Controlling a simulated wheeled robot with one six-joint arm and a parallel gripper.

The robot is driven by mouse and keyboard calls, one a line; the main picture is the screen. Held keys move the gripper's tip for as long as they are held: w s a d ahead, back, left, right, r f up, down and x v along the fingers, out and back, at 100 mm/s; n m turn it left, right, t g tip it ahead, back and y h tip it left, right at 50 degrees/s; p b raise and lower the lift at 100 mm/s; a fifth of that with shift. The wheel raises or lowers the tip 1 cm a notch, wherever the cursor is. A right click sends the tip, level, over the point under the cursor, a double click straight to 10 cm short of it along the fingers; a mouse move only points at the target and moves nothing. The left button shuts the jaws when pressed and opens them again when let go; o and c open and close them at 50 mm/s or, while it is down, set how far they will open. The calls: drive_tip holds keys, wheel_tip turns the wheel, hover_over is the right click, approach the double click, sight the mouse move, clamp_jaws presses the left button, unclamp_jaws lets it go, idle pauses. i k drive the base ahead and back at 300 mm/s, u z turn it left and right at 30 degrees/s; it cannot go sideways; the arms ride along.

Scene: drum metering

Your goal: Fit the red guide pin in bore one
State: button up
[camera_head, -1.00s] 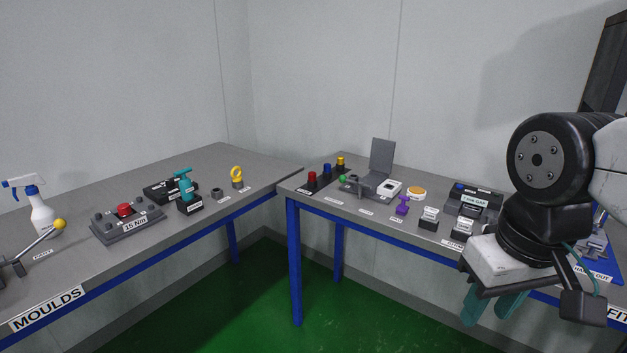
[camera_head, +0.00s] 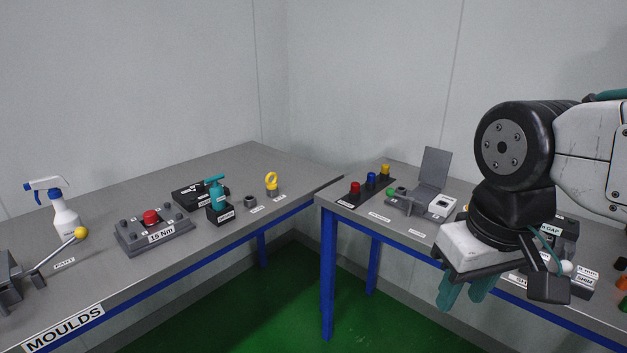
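The red guide pin (camera_head: 355,188) stands upright at the left end of a dark rack (camera_head: 348,202) on the right table, beside a blue pin (camera_head: 371,178) and a yellow pin (camera_head: 385,170). Just right of the rack is a grey fixture (camera_head: 404,207) with an upright plate (camera_head: 433,170). I cannot make out bore one. My gripper (camera_head: 465,291) points down in front of the right table, to the right of and nearer than the pins. Its two teal fingers are apart, with nothing visible between them. My arm hides part of the right table.
A green knob (camera_head: 390,193) and a white-topped block (camera_head: 441,206) are by the fixture. The left table (camera_head: 95,286), labelled MOULDS, holds a spray bottle (camera_head: 62,212), a lever, a 15 Nm block (camera_head: 153,232) and a yellow ring (camera_head: 272,183). Green floor (camera_head: 285,315) lies between the tables.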

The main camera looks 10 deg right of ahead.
sight(355, 185)
drive_tip(key=u, duration=0.35)
drive_tip(key=i, duration=1.5)
drive_tip(key=u, duration=0.05)
